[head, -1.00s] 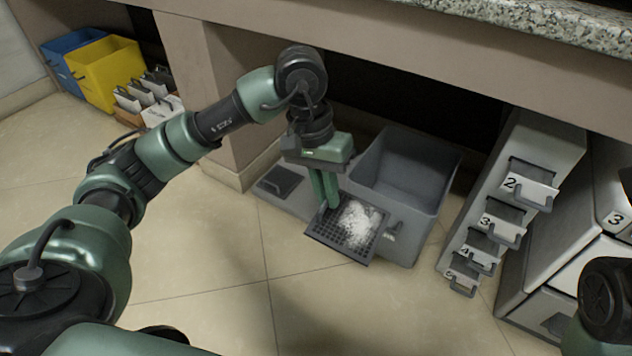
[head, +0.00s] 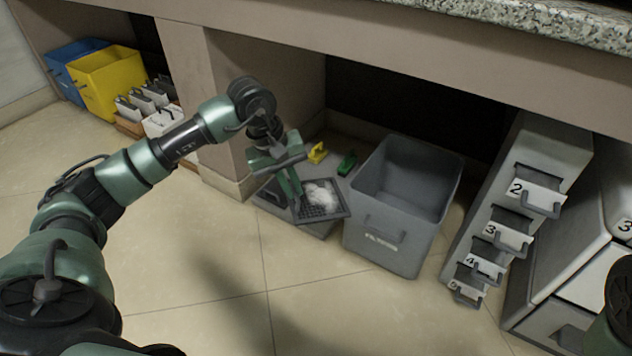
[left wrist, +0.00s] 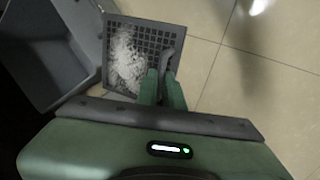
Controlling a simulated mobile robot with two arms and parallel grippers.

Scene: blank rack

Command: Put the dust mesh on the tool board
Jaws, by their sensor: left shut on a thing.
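The dust mesh (head: 325,211) is a dark square grid with white fluff on it. I cannot tell whether the mesh touches the board. The mesh hides part of the board. In the left wrist view the mesh (left wrist: 152,38) sits beyond the green fingers (left wrist: 162,78), with its handle between them. My right gripper is out of view.
A grey open bin (head: 388,243) stands just right of the board. A yellow tool (head: 317,152) and a green tool (head: 347,163) are at the board's back. A numbered drawer rack (head: 520,200) stands further right. The front floor is clear; the counter overhangs behind.

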